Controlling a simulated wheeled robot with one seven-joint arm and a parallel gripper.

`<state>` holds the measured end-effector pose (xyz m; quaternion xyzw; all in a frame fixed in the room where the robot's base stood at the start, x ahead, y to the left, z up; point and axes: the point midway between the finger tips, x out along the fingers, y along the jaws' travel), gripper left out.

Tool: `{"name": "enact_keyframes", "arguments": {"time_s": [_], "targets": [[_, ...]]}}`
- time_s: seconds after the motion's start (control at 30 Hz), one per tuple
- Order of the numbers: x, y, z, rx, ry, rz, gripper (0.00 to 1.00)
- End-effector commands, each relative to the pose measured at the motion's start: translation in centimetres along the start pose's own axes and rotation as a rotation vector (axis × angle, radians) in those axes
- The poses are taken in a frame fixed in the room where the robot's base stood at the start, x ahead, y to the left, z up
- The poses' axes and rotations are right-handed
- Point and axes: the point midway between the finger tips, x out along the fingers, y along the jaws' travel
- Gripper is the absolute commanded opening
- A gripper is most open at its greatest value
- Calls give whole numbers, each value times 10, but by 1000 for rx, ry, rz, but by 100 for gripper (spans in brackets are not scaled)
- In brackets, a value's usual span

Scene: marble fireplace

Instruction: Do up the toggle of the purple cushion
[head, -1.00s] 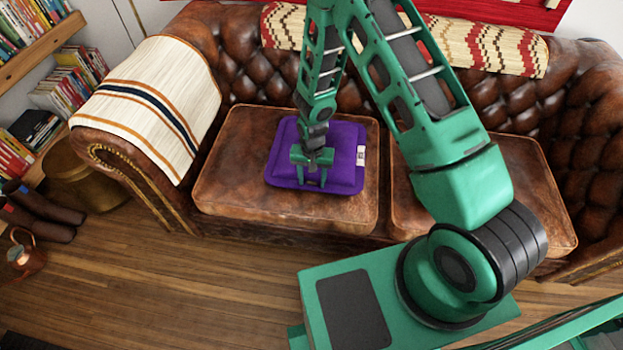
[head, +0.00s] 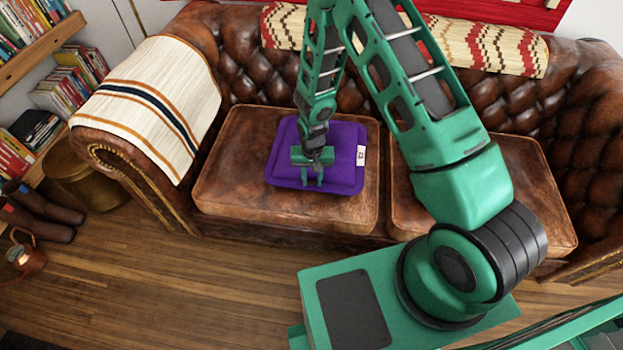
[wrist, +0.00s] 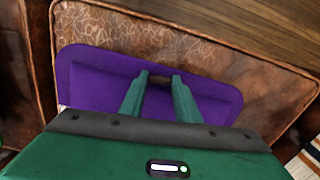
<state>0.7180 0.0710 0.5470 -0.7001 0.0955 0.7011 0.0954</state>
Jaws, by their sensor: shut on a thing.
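The purple cushion (head: 346,177) lies flat on the left seat of the leather sofa, with a white label on its right side. It also shows in the wrist view (wrist: 92,85). My gripper (head: 313,184) is over the cushion's front part, fingers pointing down. In the wrist view my gripper (wrist: 161,79) has its two fingertips close together at the cushion's edge, shut on a small dark brown piece, which looks like the toggle (wrist: 160,80). The fingers hide much of it. A loop cannot be made out, so whether the toggle is through one cannot be told.
The left seat (head: 232,160) has bare leather around the cushion. The sofa's tufted back (head: 240,60) rises behind it. A striped throw (head: 150,100) covers the left arm. Wooden floor (head: 180,280) lies clear in front.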

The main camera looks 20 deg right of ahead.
Motion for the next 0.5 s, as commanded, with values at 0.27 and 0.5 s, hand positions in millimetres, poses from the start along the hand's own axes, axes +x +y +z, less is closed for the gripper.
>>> {"name": "enact_keyframes", "arguments": {"time_s": [0.27, 0.5], "targets": [[0, 0, 0, 1, 1, 0, 48], [-1, 0, 0, 1, 1, 0, 48]]}}
